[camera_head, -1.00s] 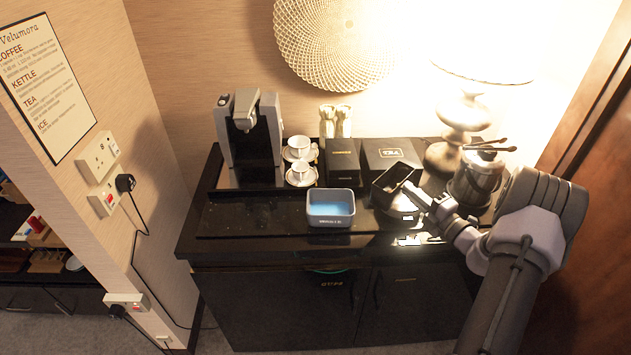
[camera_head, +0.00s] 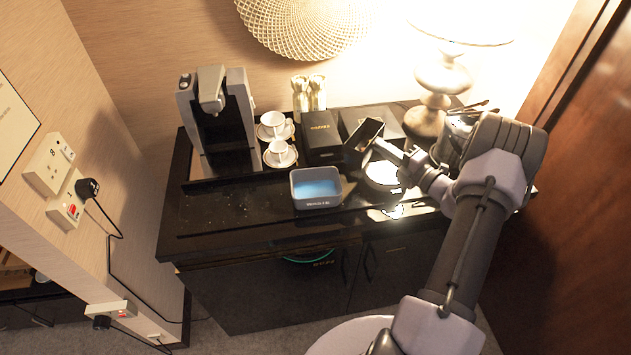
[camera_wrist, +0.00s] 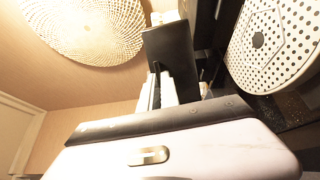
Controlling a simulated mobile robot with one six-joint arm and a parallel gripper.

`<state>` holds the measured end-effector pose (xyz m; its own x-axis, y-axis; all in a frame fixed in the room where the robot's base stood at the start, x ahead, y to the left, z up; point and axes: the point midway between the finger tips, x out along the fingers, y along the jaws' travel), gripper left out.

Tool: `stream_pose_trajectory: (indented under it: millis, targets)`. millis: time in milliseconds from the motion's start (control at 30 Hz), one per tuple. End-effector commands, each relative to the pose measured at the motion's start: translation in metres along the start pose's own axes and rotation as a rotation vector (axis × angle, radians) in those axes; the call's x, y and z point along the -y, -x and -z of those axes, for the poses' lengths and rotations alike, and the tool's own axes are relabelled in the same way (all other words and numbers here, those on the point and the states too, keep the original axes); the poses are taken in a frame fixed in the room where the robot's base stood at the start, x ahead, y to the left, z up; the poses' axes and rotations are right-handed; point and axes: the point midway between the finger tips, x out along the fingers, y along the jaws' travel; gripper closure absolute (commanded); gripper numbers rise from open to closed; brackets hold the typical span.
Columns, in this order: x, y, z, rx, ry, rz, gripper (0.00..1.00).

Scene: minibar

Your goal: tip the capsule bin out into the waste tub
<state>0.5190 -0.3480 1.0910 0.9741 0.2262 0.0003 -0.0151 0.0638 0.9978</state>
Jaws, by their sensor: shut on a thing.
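The capsule bin (camera_head: 363,141) is a dark, open-topped box, raised above the counter and tilted. My gripper (camera_head: 384,150) is shut on its right side. In the wrist view the bin (camera_wrist: 172,55) shows as a dark panel beyond the fingers (camera_wrist: 160,84); its contents are hidden there. The waste tub (camera_head: 316,202), a grey rectangular tub with a blue inside, stands upright at the counter's front. The bin is up and to the right of it in the head view, not over it.
A lamp (camera_head: 440,85) and a steel pot (camera_head: 452,140) are at the right. Counter (camera_head: 225,217) left of the tub is clear.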

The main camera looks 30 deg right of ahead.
Motion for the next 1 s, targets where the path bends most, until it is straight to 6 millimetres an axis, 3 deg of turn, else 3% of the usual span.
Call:
stream_pose_trajectory:
  millis: [567,867,1000]
  targets:
    - [-0.006,-0.007,0.029,-0.006,0.276,0.069,1.0]
    - [-0.024,-0.012,0.047,-0.007,0.421,0.105,1.0]
    - [-0.02,-0.015,0.057,-0.009,0.49,0.123,1.0]
